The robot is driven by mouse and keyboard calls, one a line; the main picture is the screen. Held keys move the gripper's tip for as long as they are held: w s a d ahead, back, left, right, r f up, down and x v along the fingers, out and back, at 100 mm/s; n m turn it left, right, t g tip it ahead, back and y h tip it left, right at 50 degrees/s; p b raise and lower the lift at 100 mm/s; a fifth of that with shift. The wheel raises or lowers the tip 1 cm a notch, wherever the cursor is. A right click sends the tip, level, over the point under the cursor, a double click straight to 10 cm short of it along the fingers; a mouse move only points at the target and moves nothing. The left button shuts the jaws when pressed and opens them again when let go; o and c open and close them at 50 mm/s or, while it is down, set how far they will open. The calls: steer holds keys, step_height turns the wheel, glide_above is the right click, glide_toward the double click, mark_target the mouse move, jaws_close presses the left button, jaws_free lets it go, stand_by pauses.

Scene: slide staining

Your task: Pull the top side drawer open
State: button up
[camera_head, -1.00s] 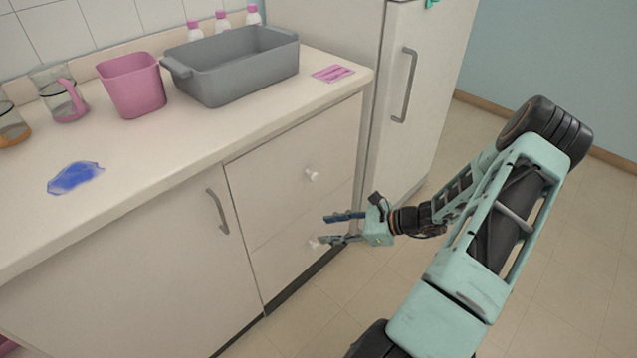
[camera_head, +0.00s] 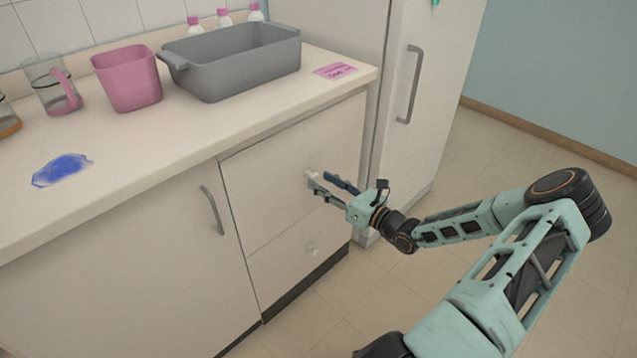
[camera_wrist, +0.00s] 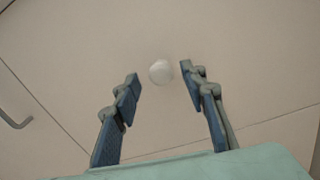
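The top side drawer (camera_head: 270,150) is a flat cream front under the counter's right end, and it is shut. Its round white knob (camera_head: 311,174) is partly hidden by my fingers in the head view. My gripper (camera_head: 325,180) is open at the drawer front. In the wrist view, the knob (camera_wrist: 161,72) lies ahead, between the lines of my two open fingers (camera_wrist: 160,82) and just beyond their tips. I see no contact with the knob.
A lower drawer with a white knob (camera_head: 312,247) is below. A cupboard door with a grey handle (camera_head: 212,210) is to the left. The fridge (camera_head: 425,90) stands close on the right. A grey basin (camera_head: 235,65) and pink bin (camera_head: 128,80) stand on the counter.

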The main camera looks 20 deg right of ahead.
steer(key=shift+x, duration=1.15)
jaws_close()
